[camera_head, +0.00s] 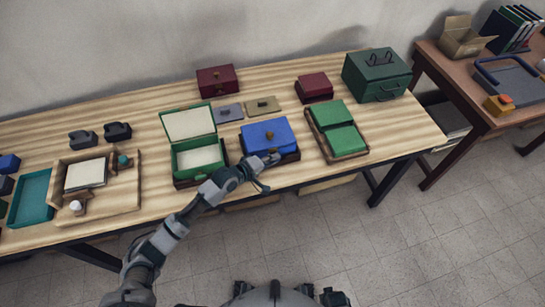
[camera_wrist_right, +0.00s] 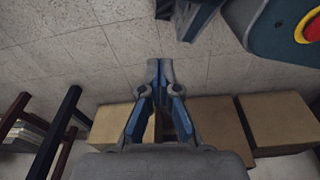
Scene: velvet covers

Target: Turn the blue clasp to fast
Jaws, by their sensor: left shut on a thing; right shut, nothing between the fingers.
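A blue box (camera_head: 279,136) with a dark fitting on its lid sits at the table's front edge, on a dark red-brown base. My left gripper (camera_head: 267,171) is at the box's front side, its fingers shut. The blue clasp is hidden behind the fingers, so its angle cannot be told. My right gripper (camera_wrist_right: 160,65) shows in the right wrist view, shut and empty, over the floor and away from the box.
An open green box (camera_head: 190,124) stands left of the blue box. A wooden tray with green boxes (camera_head: 345,141) stands right. Grey and olive plates (camera_head: 263,105) lie behind. In the wrist view, cardboard boxes (camera_wrist_right: 288,121) and dark table legs (camera_wrist_right: 55,133) stand near the right gripper.

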